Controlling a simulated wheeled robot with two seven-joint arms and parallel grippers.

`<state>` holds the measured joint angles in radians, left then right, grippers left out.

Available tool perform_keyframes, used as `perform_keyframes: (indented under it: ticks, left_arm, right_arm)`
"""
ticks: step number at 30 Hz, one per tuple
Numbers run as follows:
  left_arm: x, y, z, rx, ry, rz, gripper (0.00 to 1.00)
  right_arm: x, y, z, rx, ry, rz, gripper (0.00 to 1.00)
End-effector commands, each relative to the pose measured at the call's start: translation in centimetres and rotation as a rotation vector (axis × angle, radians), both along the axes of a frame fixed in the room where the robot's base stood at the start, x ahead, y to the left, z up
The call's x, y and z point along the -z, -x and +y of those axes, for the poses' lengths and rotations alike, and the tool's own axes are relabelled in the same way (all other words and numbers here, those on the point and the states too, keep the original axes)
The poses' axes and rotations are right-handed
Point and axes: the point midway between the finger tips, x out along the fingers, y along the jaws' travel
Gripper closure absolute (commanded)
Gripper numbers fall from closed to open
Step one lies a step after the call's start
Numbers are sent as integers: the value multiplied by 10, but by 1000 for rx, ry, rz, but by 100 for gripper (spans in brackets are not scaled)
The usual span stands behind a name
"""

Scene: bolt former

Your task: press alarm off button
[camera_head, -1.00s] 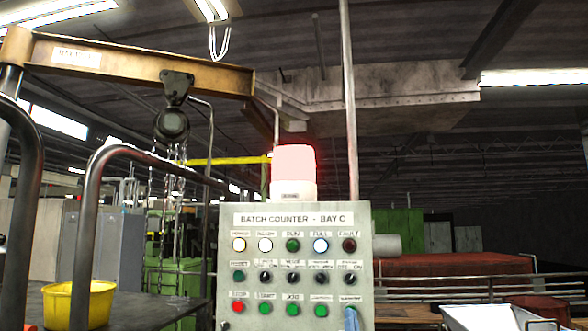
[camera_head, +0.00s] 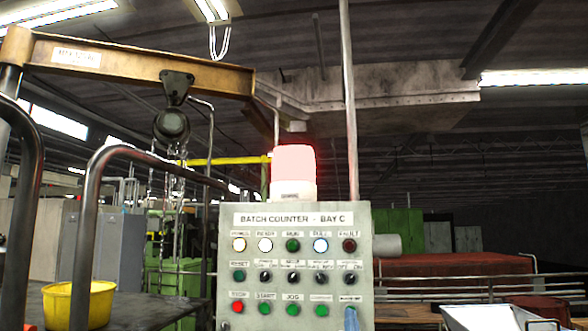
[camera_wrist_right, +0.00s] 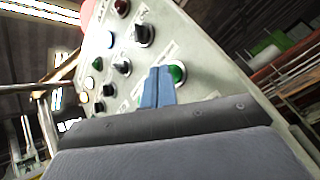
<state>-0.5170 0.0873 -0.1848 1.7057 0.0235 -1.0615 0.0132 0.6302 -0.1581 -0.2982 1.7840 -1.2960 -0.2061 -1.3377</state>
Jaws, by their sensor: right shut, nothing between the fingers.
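The control panel (camera_head: 296,220), headed "BATCH COUNTER - BAY C", stands in front of me with rows of lamps, selectors and push buttons. A lit red beacon (camera_head: 294,172) sits on top. The bottom-right push button is green (camera_wrist_right: 177,73) in the right wrist view. Its small label (camera_head: 349,299) is too blurred to read, and the button is hidden in the head view. My right gripper (camera_head: 352,320) is shut and empty, its blue fingertips (camera_wrist_right: 159,73) right beside this button. I cannot tell whether they touch it. My left gripper is out of view.
The red stop button (camera_head: 238,307) and other green buttons (camera_head: 293,309) share the bottom row. A yellow bucket (camera_head: 78,303) stands on a table at left. A white tray (camera_head: 495,318) is at lower right. A pole (camera_head: 349,100) rises behind the panel.

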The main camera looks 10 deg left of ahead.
Motion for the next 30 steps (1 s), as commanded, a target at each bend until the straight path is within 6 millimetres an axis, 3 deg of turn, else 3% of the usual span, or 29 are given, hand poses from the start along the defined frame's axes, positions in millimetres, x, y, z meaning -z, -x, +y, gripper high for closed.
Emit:
perform_keyframes:
  ticks: [30]
  left_arm:
    - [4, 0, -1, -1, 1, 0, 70]
  right_arm:
    - [-1, -6, 0, 0, 0, 0, 100]
